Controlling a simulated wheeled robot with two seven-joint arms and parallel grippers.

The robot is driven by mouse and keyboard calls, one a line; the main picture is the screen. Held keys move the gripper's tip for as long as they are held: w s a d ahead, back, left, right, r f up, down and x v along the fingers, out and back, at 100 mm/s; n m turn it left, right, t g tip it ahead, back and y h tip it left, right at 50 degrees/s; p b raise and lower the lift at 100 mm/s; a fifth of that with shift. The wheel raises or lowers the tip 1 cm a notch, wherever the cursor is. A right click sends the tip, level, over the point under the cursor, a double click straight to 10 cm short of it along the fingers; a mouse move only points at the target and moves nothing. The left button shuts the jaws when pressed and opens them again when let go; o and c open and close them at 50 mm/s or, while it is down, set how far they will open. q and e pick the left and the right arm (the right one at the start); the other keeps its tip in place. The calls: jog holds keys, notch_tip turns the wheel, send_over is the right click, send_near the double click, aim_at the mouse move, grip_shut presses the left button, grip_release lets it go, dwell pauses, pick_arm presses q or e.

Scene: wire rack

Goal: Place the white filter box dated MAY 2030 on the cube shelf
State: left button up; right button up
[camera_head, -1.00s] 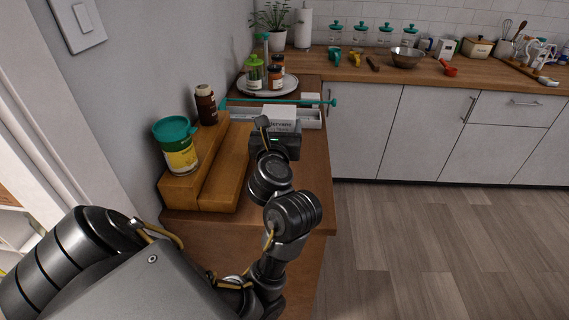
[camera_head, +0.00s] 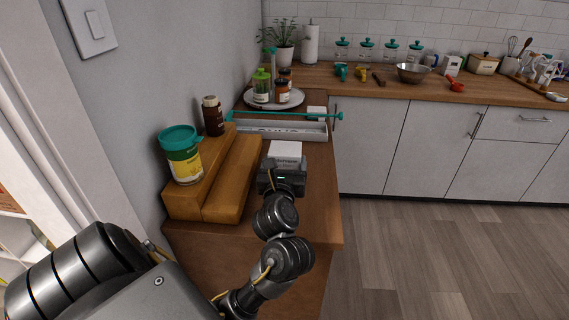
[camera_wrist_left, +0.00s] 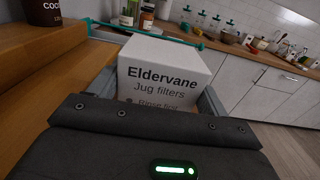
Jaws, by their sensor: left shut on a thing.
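My left gripper (camera_head: 284,172) is shut on a white filter box (camera_head: 286,151) above the wooden counter. In the left wrist view the box (camera_wrist_left: 165,75) sits between the two grey fingers and reads "Eldervane Jug filters". Its lower print is cut off by the gripper body, and no date is legible. A white shelf unit with open compartments (camera_head: 18,236), seemingly the cube shelf, shows partly at the left edge of the head view, beyond the door frame. My right gripper is not in view.
A stepped wooden riser (camera_head: 235,180) stands left of my gripper, holding a teal-lidded yellow tub (camera_head: 182,156) and a brown bottle (camera_head: 213,116). A white tray (camera_head: 283,133) and a teal rod (camera_head: 285,115) lie behind the box. Open floor is at right.

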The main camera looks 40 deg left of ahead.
pick_arm(q)
jog(key=shift+f, duration=0.1)
jog(key=o, duration=1.1)
